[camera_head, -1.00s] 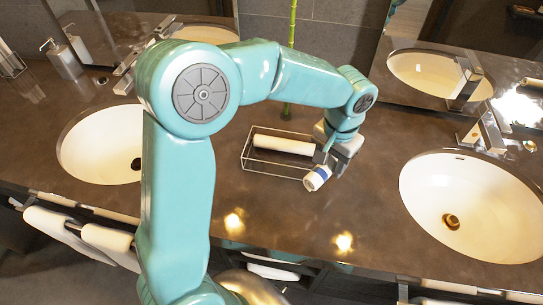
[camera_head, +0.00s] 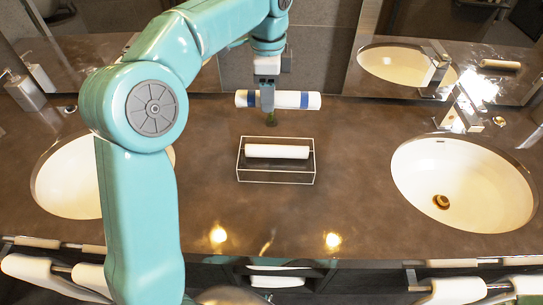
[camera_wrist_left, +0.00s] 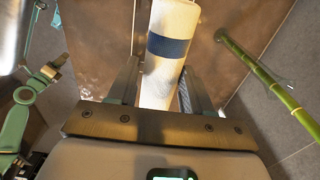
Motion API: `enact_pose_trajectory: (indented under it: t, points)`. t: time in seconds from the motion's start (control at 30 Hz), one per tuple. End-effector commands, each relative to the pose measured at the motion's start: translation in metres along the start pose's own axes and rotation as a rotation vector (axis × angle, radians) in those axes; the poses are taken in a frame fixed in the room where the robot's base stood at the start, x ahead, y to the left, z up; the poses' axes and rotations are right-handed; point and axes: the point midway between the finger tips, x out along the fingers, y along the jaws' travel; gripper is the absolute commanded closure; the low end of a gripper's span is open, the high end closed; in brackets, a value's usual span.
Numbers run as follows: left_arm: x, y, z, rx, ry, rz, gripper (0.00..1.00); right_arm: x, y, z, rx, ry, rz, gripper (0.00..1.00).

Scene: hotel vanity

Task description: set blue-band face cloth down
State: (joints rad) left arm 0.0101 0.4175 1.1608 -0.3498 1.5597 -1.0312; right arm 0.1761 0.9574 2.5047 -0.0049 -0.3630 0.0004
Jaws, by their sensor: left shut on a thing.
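The blue-band face cloth (camera_head: 244,99) is a white roll with blue bands, held level above the back of the counter in the head view. My left gripper (camera_head: 267,104) is shut around its middle. In the left wrist view the cloth (camera_wrist_left: 172,68) lies between the fingers of my left gripper (camera_wrist_left: 158,90), with one blue band showing beyond them. A wire-frame tray (camera_head: 276,177) stands on the counter below and in front, with a plain white rolled cloth (camera_head: 277,151) in it. My right gripper is not in view.
White sinks lie to the left (camera_head: 75,185) and right (camera_head: 462,185) of the tray. A green bamboo stalk (camera_wrist_left: 265,75) stands close to my left gripper in the wrist view. The counter (camera_head: 345,165) between tray and right sink is clear.

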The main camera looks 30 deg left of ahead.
Motion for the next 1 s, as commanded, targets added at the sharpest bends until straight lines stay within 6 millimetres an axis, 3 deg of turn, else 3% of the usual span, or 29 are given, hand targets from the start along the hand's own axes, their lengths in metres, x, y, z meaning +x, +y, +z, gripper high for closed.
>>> enact_pose_trajectory:
  t: [0.1, 0.4, 0.63, 0.8, 1.0]
  points:
    - [0.040, 0.002, 0.001, 0.000, -0.003, 0.006, 0.80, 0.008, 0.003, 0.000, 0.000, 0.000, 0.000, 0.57]
    - [0.117, 0.001, 0.002, -0.002, -0.002, 0.003, 0.80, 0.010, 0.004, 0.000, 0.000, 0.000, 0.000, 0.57]
    - [0.142, 0.001, 0.003, -0.002, -0.001, 0.002, 0.80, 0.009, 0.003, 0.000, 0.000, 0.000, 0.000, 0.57]
    - [0.169, 0.001, 0.004, -0.004, -0.001, 0.002, 0.80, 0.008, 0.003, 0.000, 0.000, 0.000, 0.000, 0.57]
    - [0.178, 0.001, 0.003, -0.003, 0.000, -0.001, 0.80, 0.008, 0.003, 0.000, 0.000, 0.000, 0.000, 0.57]
